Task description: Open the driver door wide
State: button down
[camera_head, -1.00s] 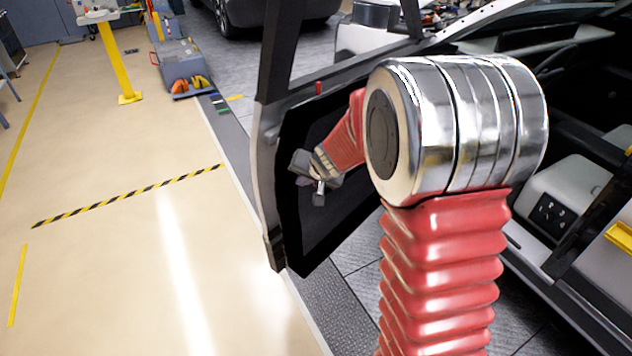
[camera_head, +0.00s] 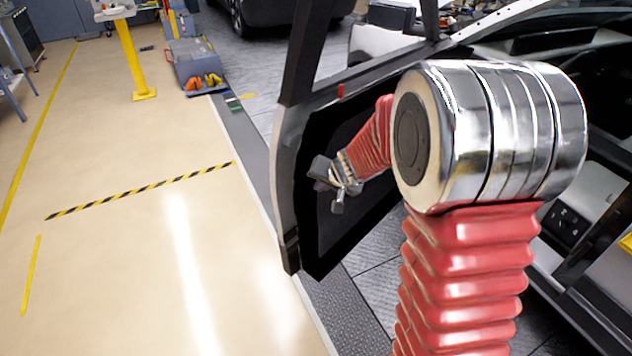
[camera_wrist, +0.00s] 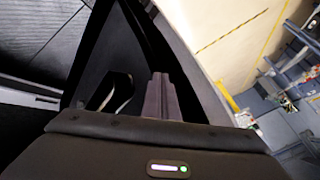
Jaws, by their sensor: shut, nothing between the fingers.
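The driver door (camera_head: 284,190) stands swung out from the car body, with its black inner panel facing me. The door also shows in the wrist view (camera_wrist: 105,50), dark and close. My gripper (camera_head: 328,180) is at the inner side of the door panel, near its free edge. In the wrist view my gripper's fingers (camera_wrist: 160,90) are together and point along the dark panel. A dark looped part (camera_wrist: 115,92) of the door is just left of the fingers. Whether the fingers touch the panel is hard to tell.
The car interior with a light seat (camera_head: 590,185) is at the right. The pale floor (camera_head: 130,260) left of the door is open, crossed by a striped line (camera_head: 145,190).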

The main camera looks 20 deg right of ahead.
jog(key=a+v, duration=0.1)
jog(key=v, duration=0.9)
jog(key=shift+s+a, duration=0.4)
jog(key=shift+f, duration=0.1)
jog(key=s+a+f+n+g, duration=0.1)
jog(key=s+a+n+g, duration=0.2)
jog(key=s, duration=0.8)
jog(key=s+a+r+n, duration=0.1)
jog(key=s+r, duration=0.3)
jog(key=s, duration=0.3)
jog(key=s+a+r+n+h, duration=0.1)
jog(key=s+r+n, duration=0.1)
jog(key=s+r, duration=0.2)
jog(key=shift+s+r+t+h, duration=0.3)
jog(key=shift+s+t, duration=0.1)
jog(key=shift+s, duration=1.3)
